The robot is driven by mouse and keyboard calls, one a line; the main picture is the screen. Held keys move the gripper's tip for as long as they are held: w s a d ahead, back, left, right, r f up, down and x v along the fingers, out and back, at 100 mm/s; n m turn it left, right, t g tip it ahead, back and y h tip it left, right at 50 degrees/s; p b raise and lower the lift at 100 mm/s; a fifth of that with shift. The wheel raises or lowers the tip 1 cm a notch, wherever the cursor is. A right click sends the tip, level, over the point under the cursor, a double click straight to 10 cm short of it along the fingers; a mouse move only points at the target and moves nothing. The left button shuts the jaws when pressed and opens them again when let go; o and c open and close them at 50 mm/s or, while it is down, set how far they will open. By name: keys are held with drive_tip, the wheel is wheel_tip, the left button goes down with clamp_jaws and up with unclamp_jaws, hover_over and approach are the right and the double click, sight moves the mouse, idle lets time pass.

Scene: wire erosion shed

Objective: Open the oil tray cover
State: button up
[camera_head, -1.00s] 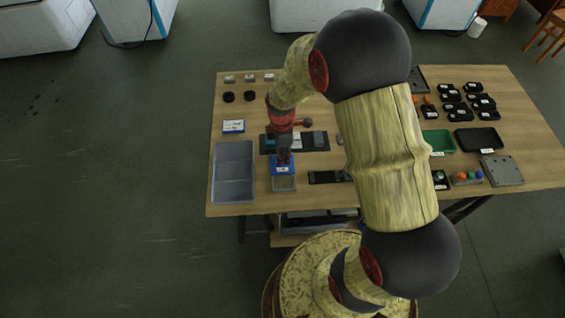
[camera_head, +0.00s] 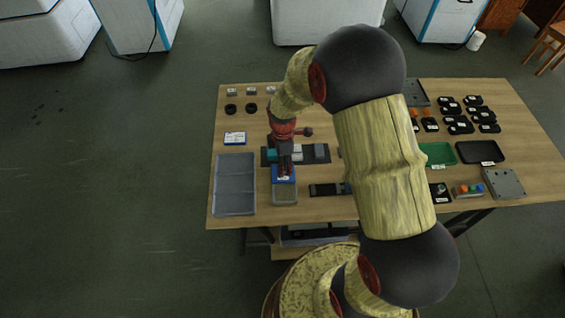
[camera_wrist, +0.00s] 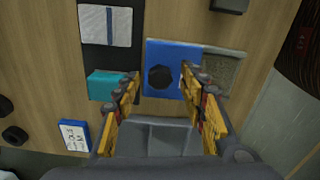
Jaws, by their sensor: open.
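My gripper (camera_head: 284,174) is over the cover. In the wrist view my gripper (camera_wrist: 160,76) is open, with its fingertips on either side of the knob in the picture. I cannot tell whether they touch it or how high they are.
A label card (camera_head: 235,138) lies at the left. A dark strip (camera_head: 325,190) lies right.

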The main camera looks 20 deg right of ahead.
wheel_tip(320, 180, up, 12)
idle(0.6)
idle(0.5)
drive_tip(key=m, duration=0.7)
hover_over(286, 178)
drive_tip(key=s+a+r+m+t, duration=0.1)
drive_tip(key=s+r+m, duration=0.3)
drive_tip(key=s+r, duration=0.4)
drive_tip(key=s+r+m+t, duration=0.4)
drive_tip(key=s+r, duration=0.4)
drive_tip(key=r, duration=0.5)
drive_tip(key=shift+s+a+m+t, duration=0.2)
drive_tip(key=shift+a+m+t, duration=0.15)
drive_tip(key=shift+m, duration=0.25)
